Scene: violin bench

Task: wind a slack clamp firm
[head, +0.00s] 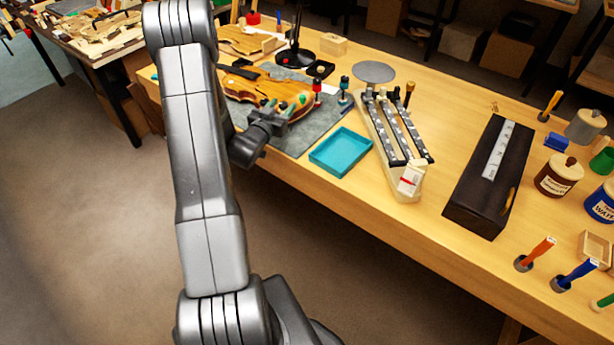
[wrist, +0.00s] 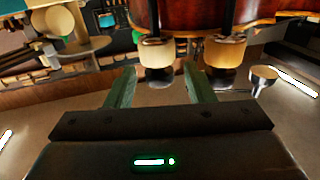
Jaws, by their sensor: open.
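The violin body (head: 258,88) lies on a grey mat (head: 318,122) on the bench. In the wrist view its red-brown edge (wrist: 190,14) runs across the top. Two cream cylindrical clamp pieces with dark ends, a left one (wrist: 155,52) and a right one (wrist: 225,52), sit at that edge. My gripper (head: 275,104) is at the violin's near side. In the wrist view its green fingers (wrist: 160,78) are apart, with the left clamp piece in line between them. I cannot tell whether they touch it, or which clamp is slack.
Red-topped (head: 318,88) and teal-topped (head: 345,86) tools stand by the violin's right end. A teal tray (head: 341,151), a rack of dark strips (head: 398,135) and a dark case (head: 480,190) lie farther right.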

